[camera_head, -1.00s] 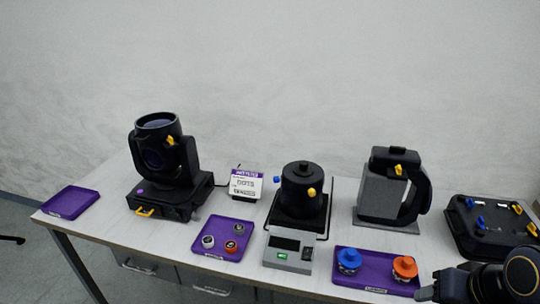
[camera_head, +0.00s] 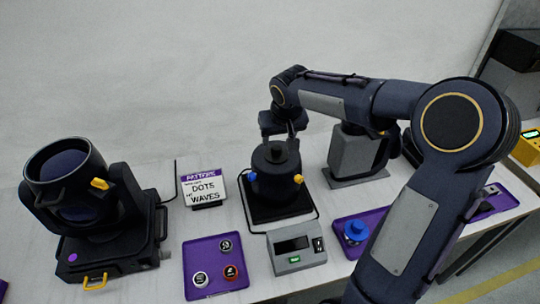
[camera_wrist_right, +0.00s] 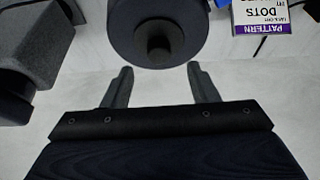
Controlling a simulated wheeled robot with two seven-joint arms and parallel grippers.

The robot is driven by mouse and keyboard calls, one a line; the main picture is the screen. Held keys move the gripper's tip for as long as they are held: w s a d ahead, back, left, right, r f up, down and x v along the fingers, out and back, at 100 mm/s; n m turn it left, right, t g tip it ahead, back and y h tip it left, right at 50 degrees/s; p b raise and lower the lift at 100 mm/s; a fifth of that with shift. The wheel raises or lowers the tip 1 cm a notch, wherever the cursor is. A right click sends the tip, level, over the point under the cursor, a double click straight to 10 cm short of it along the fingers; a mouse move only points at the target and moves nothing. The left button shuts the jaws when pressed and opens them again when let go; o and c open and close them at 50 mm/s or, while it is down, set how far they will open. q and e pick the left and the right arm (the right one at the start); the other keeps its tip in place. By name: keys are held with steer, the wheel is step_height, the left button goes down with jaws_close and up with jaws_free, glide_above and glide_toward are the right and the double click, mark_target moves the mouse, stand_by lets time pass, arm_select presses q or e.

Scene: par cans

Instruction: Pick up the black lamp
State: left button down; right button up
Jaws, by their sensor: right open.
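A black round lamp (camera_head: 276,172) with a knob on top and blue and yellow side parts stands upright on a black plate joined to a grey box. My right gripper (camera_head: 281,130) is just above and behind its knob, pointing down. In the right wrist view the lamp (camera_wrist_right: 125,25) shows at the top, cut by the frame edge. There the two fingers of my right gripper (camera_wrist_right: 157,86) are apart with nothing between them, short of the lamp. A larger black moving-head lamp (camera_head: 75,195) stands at the left. My left gripper is not in view.
The grey box (camera_head: 297,255) with a display stands before the lamp. A sign (camera_head: 203,188) and a purple tray (camera_head: 195,262) with round pieces are left of it. Right are a grey block (camera_head: 352,155) and a purple tray holding a blue knob (camera_head: 355,230). My right arm covers the table's right part.

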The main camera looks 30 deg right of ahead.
mark_target(277, 147)
steer(key=p+x, duration=0.1)
steer(key=x, duration=0.4)
steer(key=shift+s+f, duration=0.15)
steer(key=shift+f, duration=0.1)
steer(key=shift+c, duration=0.3)
steer(key=shift+r, duration=0.1)
jaws_close()
